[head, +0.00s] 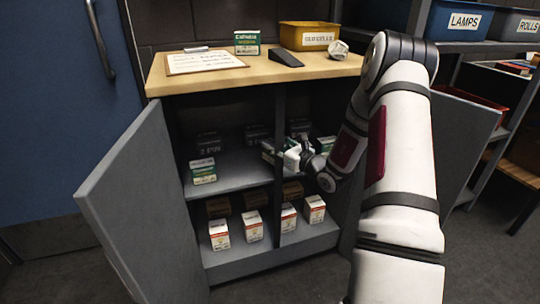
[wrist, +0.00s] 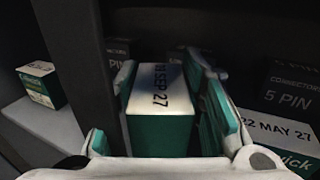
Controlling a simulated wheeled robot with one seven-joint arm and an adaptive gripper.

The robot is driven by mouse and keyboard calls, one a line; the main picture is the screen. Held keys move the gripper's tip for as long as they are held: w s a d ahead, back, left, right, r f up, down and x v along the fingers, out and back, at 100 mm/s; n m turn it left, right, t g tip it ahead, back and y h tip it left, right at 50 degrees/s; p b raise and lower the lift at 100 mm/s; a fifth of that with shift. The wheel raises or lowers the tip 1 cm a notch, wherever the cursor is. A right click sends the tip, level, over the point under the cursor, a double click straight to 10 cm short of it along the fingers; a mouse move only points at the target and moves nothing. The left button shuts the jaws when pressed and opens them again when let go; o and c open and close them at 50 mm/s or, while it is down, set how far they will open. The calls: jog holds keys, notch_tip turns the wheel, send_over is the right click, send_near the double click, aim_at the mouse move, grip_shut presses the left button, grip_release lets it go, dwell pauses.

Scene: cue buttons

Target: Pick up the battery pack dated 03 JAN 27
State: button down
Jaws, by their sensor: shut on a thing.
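My gripper (head: 297,157) reaches into the open cabinet at the upper shelf. In the wrist view its fingers (wrist: 160,82) are shut on a white and green pack (wrist: 158,128); its top reads SEP 27, with the day hard to read. I cannot tell whether it is clear of the shelf. To its right stands a similar pack marked 22 MAY 27 (wrist: 275,130). Another green and white pack (wrist: 40,84) stands left of the divider; it also shows in the head view (head: 203,171), its date unreadable. No label reading 03 JAN 27 is legible.
Dark boxes (wrist: 290,85), one marked 5 PIN, stand behind. A vertical divider (wrist: 75,65) is close left of my gripper. Several white cartons (head: 253,227) fill the lower shelf. The open left door (head: 145,200) juts forward. A clipboard (head: 205,62) and yellow bin (head: 310,36) are on top.

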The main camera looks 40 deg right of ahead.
jog(key=shift+w, duration=0.9)
jog(key=shift+w+f+b, duration=0.2)
jog(key=shift+f+b, duration=0.5)
jog(key=shift+f, duration=0.25)
jog(key=shift+w+f+b, duration=0.2)
jog(key=shift+f+b, duration=0.5)
jog(key=shift+f, duration=0.25)
jog(key=c, duration=1.4)
grip_release()
jog(key=shift+f, duration=0.1)
jog(key=shift+c, duration=0.2)
jog(key=o, duration=0.4)
